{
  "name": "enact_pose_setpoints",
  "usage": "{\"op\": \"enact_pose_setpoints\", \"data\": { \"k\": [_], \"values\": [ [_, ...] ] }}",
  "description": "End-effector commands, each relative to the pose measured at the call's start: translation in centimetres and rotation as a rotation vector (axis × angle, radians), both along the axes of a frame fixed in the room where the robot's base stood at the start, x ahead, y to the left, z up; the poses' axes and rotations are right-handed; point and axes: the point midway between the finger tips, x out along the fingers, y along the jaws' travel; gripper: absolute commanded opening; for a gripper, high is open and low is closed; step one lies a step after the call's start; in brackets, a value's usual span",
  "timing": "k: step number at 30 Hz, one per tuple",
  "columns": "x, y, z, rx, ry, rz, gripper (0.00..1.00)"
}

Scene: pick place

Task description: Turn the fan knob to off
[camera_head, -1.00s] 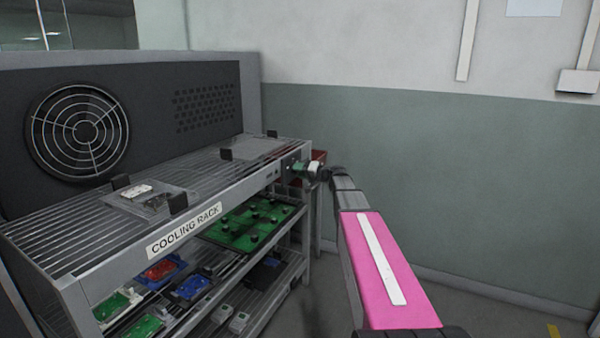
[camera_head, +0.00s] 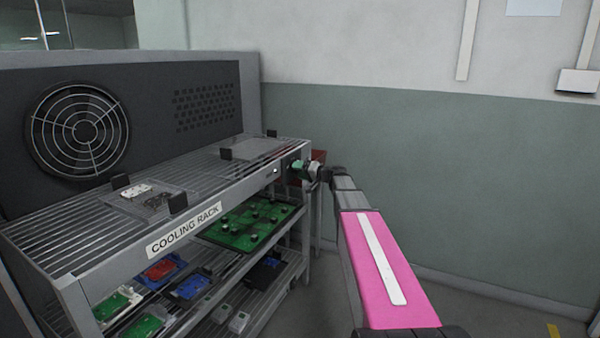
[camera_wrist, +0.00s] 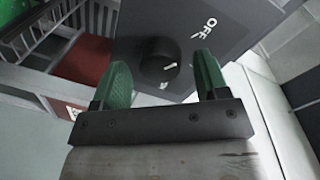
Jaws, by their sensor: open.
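The fan knob (camera_wrist: 155,48) is round and black, on a dark grey panel (camera_wrist: 238,25) in the wrist view. White "OFF" lettering (camera_wrist: 209,25) is on the panel, up and right of the knob. A small white mark shows on the knob's lower right. My gripper (camera_wrist: 162,62) is open, with one green finger on each side of the knob; I cannot tell whether they touch it. In the head view my gripper (camera_head: 301,166) is at the right front end of the cooling rack (camera_head: 240,187), and the knob cannot be made out there.
A round fan grille (camera_head: 78,131) is in the rack's back panel. Lower shelves hold several circuit boards, including a large green one (camera_head: 235,226). A red bin (camera_head: 319,156) stands behind my gripper. A green and white wall (camera_head: 450,170) is behind; floor right of the rack is clear.

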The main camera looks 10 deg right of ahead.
Motion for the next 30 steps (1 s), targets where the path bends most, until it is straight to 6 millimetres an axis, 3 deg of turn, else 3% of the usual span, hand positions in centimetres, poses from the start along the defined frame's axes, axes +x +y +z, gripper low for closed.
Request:
{"op": "enact_pose_setpoints", "data": {
  "k": [18,30],
  "values": [
    [-6.0,-7.4,0.6,-0.001,-0.001,-0.001,0.68],
    [-6.6,-8.3,0.7,-0.001,0.0,0.001,0.68]
  ]
}}
